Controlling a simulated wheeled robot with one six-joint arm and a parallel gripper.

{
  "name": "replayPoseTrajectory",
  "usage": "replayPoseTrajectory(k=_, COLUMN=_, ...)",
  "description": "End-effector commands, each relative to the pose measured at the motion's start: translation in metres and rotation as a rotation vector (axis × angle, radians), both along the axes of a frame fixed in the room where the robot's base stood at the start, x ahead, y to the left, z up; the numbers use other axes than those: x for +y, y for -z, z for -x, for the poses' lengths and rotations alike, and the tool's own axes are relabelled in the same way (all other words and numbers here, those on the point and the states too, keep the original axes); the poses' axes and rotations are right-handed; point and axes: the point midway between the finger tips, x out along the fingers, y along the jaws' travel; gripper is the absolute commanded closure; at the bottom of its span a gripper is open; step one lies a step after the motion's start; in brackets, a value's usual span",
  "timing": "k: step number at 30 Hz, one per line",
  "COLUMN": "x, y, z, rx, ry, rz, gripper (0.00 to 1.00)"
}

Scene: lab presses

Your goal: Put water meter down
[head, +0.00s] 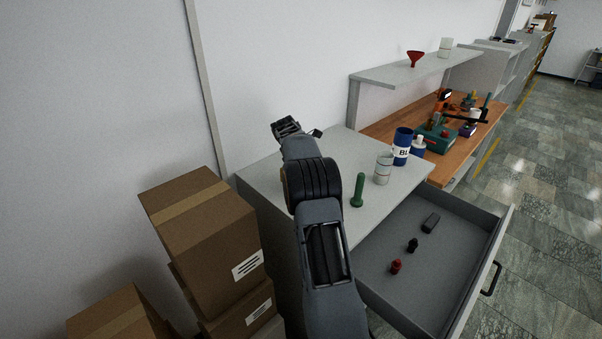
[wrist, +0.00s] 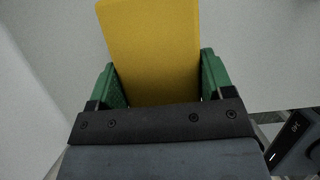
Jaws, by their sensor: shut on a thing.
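My gripper (wrist: 158,78) is shut on a yellow, flat-faced thing (wrist: 152,45), which I take to be the water meter. In the wrist view it stands between the two green fingers and runs out of the top of the picture. In the head view my gripper (head: 288,127) is over the back left part of the grey cabinet top (head: 334,154), close to the wall. The held thing cannot be made out there. Whether it touches the cabinet top is unclear.
A green bolt-like piece (head: 358,190), a pale cup (head: 383,168) and a blue container (head: 402,146) stand toward the right of the top. An open drawer (head: 425,285) juts out in front, holding small items. Cardboard boxes (head: 205,235) are stacked at left. A shelf (head: 420,68) hangs behind.

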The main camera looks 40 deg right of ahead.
Motion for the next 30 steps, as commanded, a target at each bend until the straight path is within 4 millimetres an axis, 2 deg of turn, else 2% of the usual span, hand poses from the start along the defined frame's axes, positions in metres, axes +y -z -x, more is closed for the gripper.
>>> replayPoseTrajectory(k=9, x=0.000, y=0.031, z=-0.004, rx=0.001, ry=-0.001, rz=0.000, gripper=0.64)
replayPoseTrajectory(k=20, x=0.000, y=0.036, z=-0.004, rx=-0.001, ry=0.000, rz=0.001, gripper=0.64)
replayPoseTrajectory(k=21, x=0.000, y=0.038, z=-0.003, rx=0.001, ry=-0.001, rz=-0.001, gripper=0.25)
replayPoseTrajectory(k=28, x=0.000, y=0.037, z=-0.003, rx=0.000, ry=-0.001, rz=0.000, gripper=0.03)
replayPoseTrajectory(k=30, x=0.000, y=0.037, z=-0.003, rx=0.000, ry=-0.001, rz=0.000, gripper=0.00)
